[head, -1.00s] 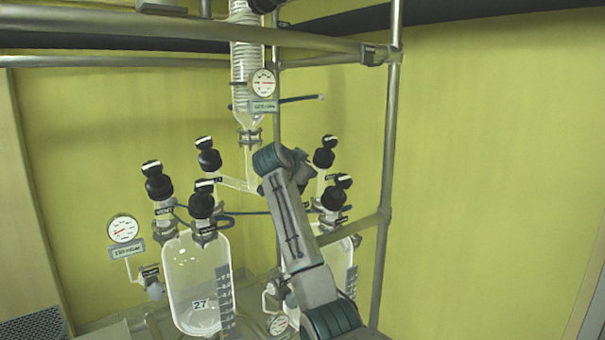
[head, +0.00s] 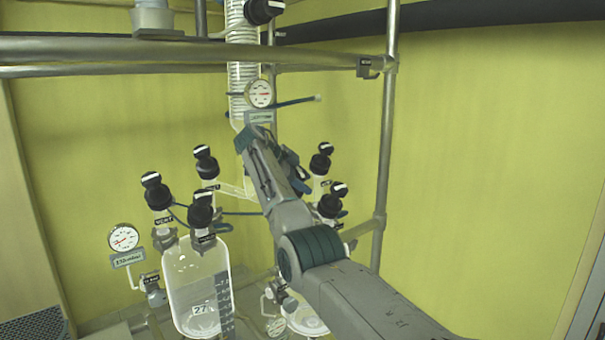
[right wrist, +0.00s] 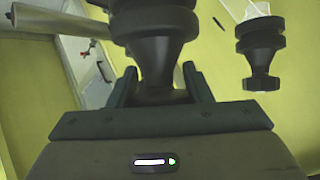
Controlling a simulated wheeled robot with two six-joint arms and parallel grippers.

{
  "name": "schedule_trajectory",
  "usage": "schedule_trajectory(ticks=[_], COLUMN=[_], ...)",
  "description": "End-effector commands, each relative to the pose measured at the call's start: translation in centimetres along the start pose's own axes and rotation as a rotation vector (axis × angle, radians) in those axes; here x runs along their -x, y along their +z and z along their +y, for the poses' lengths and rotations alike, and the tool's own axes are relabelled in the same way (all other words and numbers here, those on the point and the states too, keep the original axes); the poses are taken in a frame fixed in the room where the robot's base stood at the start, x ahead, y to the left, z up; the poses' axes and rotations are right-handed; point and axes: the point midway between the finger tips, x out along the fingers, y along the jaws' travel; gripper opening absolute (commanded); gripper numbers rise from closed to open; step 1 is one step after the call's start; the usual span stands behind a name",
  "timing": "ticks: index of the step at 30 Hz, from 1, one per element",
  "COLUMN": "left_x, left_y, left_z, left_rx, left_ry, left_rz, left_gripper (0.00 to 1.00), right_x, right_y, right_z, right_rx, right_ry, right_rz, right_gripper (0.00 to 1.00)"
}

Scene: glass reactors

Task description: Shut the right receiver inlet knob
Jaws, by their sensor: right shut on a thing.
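The right receiver (head: 305,316) is a glass vessel low behind my right arm, mostly hidden. Its rear black knob (head: 321,160), with a white bar on its cap, is at its back; the small label below is unreadable. A second black knob (head: 331,203) sits in front of it. My right gripper (head: 297,172) is partly hidden behind its own arm, close to the left of the rear knob. My left gripper is not in view.
Another black knob (right wrist: 260,50) hangs free at the right of the wrist view. The left receiver (head: 197,285), marked 27, stands at left with several black knobs. A glass coil column (head: 241,60) and a steel post (head: 386,150) are near my arm.

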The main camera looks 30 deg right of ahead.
Motion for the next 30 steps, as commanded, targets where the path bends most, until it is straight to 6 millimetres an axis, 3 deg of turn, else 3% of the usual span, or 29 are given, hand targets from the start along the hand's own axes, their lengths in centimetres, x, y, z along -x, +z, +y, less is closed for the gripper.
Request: schedule_trajectory(ticks=[12, 30], left_x=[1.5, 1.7], left_y=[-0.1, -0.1], left_z=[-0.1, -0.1], left_rx=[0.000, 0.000], left_ry=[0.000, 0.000], left_rz=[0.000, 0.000], left_gripper=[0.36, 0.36], right_x=[0.1, -0.1], right_y=[0.0, 0.1], right_z=[0.2, 0.3], right_rx=[-0.055, -0.069], right_ry=[0.103, 0.125], right_rz=[-0.002, -0.002], right_gripper=[0.22, 0.22])
